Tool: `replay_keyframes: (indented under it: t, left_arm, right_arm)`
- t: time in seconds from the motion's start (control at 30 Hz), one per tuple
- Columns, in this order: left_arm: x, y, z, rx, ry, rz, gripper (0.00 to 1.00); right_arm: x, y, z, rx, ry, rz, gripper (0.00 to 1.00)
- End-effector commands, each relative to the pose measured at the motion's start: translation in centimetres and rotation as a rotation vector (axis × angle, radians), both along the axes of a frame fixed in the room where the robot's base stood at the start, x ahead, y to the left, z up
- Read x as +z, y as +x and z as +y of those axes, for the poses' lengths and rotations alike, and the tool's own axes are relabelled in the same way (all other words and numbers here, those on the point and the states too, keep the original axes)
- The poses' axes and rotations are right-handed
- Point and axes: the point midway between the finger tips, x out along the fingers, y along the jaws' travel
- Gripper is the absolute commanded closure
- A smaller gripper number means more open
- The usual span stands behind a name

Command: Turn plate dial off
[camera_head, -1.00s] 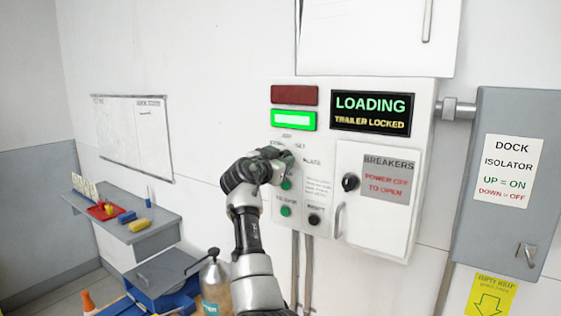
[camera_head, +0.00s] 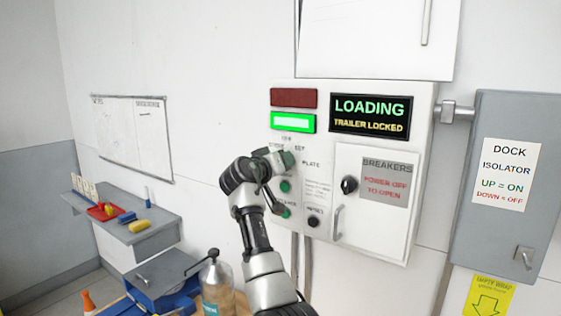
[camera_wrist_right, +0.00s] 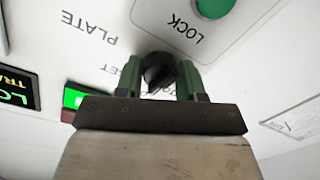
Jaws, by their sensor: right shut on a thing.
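The plate dial (camera_wrist_right: 158,72) is a small black knob on the white control panel (camera_head: 290,238), seen in the right wrist view near the PLATE lettering. My right gripper (camera_wrist_right: 162,84) has a green finger on each side of this knob and is shut on it. In the head view my right gripper (camera_head: 284,161) is at the panel's left part, below the lamps, and the dial is hidden behind it. Its exact pointing direction is hard to read. My left gripper is not in view.
A green lamp (camera_head: 293,122) is lit under a dark red one (camera_head: 293,97). The display (camera_head: 370,115) reads LOADING, TRAILER LOCKED. Green buttons (camera_head: 285,186) and a black knob (camera_head: 313,221) sit close below. The breaker door (camera_head: 378,225) and grey isolator (camera_head: 515,225) are right.

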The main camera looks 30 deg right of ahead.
Motion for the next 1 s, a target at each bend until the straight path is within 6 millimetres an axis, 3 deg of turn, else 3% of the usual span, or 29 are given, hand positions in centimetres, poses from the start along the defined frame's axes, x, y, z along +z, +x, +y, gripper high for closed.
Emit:
replay_keyframes:
  t: [0.77, 0.8, 0.93, 1.0]
  left_arm:
    - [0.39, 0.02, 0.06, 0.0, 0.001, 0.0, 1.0]
    - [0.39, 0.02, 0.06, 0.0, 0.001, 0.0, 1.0]
    - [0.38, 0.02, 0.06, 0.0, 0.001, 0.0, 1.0]
    - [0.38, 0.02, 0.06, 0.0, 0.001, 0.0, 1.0]
  right_arm:
    - [0.26, 0.0, 0.04, 0.003, -0.045, 0.095, 0.85]
    - [0.26, 0.0, 0.04, 0.003, -0.044, 0.094, 0.57]
    - [0.21, 0.0, 0.03, 0.002, -0.043, 0.096, 0.37]
    - [0.17, -0.01, 0.03, 0.002, -0.043, 0.096, 0.36]
